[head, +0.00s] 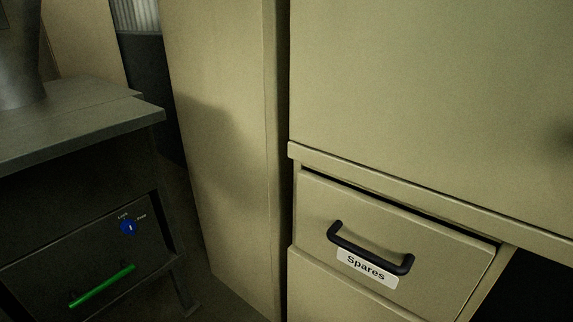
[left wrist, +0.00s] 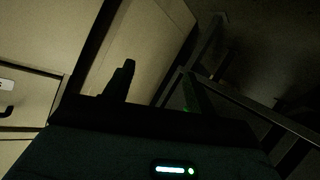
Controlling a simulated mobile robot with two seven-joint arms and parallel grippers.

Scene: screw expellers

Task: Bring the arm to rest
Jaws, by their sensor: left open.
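My left gripper (left wrist: 158,90) shows in the left wrist view, with two dark fingers standing apart and nothing between them. Beyond it are a beige panel and dark metal framing. The left gripper is not in the head view. My right gripper is in neither view.
A beige drawer (head: 330,205) labelled Spares, with a black handle (head: 370,250), is on the right. A dark cabinet (head: 60,235) with a blue lock knob (head: 128,228) and green handle (head: 102,285) is at left. A tall beige panel (head: 225,120) stands between them.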

